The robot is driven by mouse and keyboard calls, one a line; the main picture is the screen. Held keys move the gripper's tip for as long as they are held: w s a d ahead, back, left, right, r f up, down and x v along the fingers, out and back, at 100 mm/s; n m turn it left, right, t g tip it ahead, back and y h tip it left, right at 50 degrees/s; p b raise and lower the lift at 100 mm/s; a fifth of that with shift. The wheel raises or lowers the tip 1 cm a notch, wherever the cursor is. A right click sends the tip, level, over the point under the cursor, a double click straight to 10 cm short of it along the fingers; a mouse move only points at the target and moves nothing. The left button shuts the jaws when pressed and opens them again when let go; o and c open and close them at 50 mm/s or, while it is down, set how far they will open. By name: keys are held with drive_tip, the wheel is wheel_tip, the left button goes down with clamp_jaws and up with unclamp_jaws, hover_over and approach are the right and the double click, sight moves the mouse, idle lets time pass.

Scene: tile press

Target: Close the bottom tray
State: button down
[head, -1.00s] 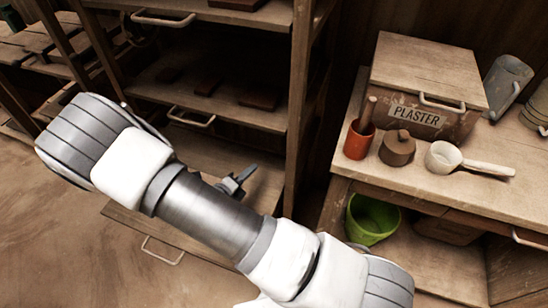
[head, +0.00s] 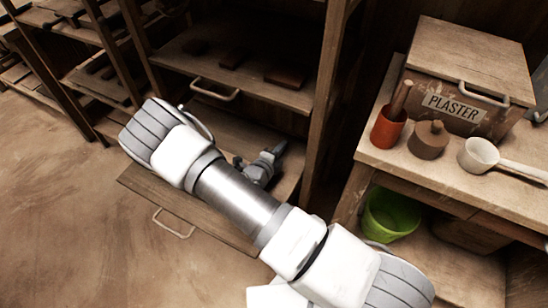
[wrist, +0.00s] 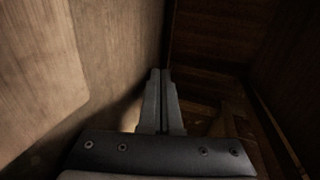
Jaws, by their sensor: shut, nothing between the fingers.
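The bottom tray (head: 146,188) is a flat wooden drawer low in the rack, pulled out over the floor. Its metal handle (head: 173,223) is on the front edge, facing the floor area. My gripper (head: 275,151) is above the tray's inner right part, partly hidden by my arm. In the wrist view my gripper (wrist: 161,78) has its fingers together with nothing between them. A pale wooden surface fills the left of that view and a dark wooden interior the right. Whether the fingers touch wood cannot be told.
Another tray (head: 260,88) with several dark tiles sits above, its handle (head: 215,92) facing out. A rack post (head: 325,100) stands right of my gripper. On the right, a workbench (head: 385,157) holds a plaster box (head: 465,65) and a ladle (head: 480,154); a green bucket (head: 391,214) is below. Floor at left is clear.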

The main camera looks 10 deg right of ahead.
sight(291, 134)
drive_tip(key=shift+w+d, duration=0.5)
drive_tip(key=shift+w, duration=0.25)
drive_tip(key=shift+w+d, duration=0.45)
drive_tip(key=shift+w, duration=0.3)
drive_tip(key=shift+w+b, duration=0.1)
drive_tip(key=shift+b, duration=0.2)
